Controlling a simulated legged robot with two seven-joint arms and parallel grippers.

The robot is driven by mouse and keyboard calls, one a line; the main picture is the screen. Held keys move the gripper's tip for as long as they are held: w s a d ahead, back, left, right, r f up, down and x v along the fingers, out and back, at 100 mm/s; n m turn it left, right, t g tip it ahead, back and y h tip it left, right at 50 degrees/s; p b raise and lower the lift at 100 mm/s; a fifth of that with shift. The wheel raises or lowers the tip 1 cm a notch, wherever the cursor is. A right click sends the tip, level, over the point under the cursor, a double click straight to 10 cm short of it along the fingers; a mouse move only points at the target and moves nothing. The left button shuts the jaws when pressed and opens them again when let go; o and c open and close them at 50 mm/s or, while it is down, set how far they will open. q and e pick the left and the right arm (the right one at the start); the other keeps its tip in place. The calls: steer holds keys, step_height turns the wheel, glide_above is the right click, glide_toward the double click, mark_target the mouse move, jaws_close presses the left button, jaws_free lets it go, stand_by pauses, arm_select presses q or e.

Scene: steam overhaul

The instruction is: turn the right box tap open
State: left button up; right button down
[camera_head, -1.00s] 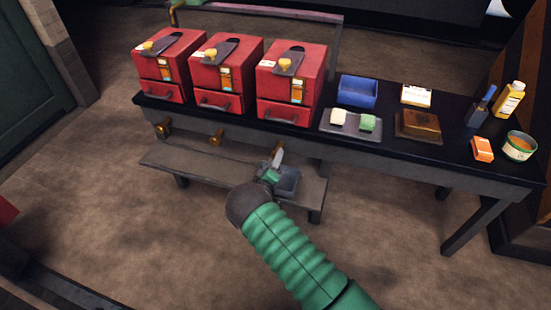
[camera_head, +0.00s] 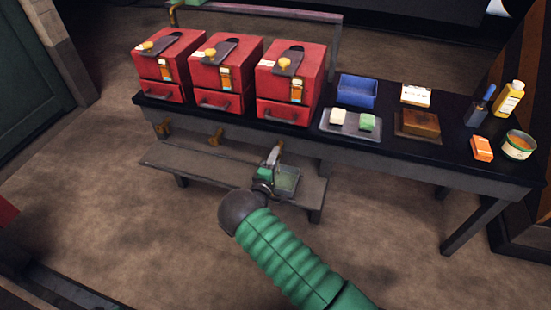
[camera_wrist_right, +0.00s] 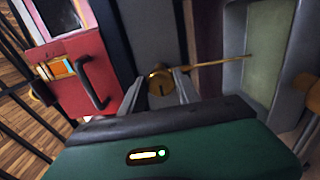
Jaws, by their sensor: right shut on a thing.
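The right red box (camera_head: 291,82) stands on the dark bench, third in the row. In the right wrist view its brass tap (camera_wrist_right: 160,82) sits between the fingertips of my right gripper (camera_wrist_right: 163,86), which are shut on it. In the head view my right gripper (camera_head: 268,168) is below the bench edge and hides this tap. A thin golden line, apparently a stream, runs from the tap to a grey pan (camera_wrist_right: 234,80) with a pale greenish inside. My left gripper is not in view.
Two more red boxes (camera_head: 162,70) stand to the left, with brass taps (camera_head: 162,130) below the bench edge. A blue bin (camera_head: 357,92), a small tray, bottles and a tin (camera_head: 519,146) occupy the right bench. The low shelf (camera_head: 215,172) is clear left of the pan.

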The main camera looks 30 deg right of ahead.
steer(key=shift+a+f, duration=0.3)
steer(key=shift+a, duration=0.05)
steer(key=c, duration=0.9)
jaws_free()
steer(key=shift+w, duration=0.15)
steer(key=shift+r, duration=0.15)
steer(key=shift+d, duration=0.1)
steer(key=p+v, duration=0.4)
steer(key=v, duration=1.3)
